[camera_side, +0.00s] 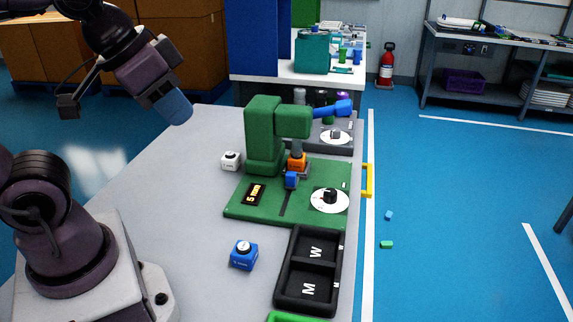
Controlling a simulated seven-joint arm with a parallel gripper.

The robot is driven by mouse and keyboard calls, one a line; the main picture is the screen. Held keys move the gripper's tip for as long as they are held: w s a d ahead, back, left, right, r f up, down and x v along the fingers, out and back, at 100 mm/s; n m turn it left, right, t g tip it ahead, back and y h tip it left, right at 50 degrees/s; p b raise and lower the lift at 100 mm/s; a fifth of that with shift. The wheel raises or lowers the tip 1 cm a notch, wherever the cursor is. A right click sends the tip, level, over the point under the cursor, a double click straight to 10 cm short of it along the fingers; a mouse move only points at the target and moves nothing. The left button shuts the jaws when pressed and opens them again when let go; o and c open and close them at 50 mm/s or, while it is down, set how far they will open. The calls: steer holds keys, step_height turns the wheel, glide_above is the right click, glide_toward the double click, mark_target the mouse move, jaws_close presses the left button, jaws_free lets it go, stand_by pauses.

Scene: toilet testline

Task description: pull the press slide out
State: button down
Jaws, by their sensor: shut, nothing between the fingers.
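The green press (263,135) stands upright on a green base plate (252,213) on the grey table. An orange part (297,162) hangs under its head. Right below it a small blue block (291,180) sits at the far end of a dark slot (285,205) in the plate; I take this block to be the press slide, but cannot be sure. A blue lever (335,108) sticks out right of the head. My gripper (176,108) is shut and empty, in the air at upper left, well apart from the press.
A white cube (231,161), a blue cube (243,256) and a black two-compartment tray (310,270) stand nearby. A yellow handle (368,180) is at the table's right edge. The table's left is clear.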

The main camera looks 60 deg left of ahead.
steer(key=c, duration=1.6)
jaws_free()
steer(key=o, duration=0.3)
steer(key=shift+w+d+f, duration=0.1)
steer(key=shift+f, duration=0.15)
steer(key=o, duration=0.4)
steer(key=f+g, duration=0.1)
steer(key=w+f+g, duration=0.1)
steer(key=shift+w+f, duration=0.3)
steer(key=n+y, duration=0.3)
steer(key=n, duration=0.6)
glide_toward(291, 174)
steer(key=x, duration=1)
steer(key=shift+f, duration=0.25)
steer(key=shift+c, duration=0.3)
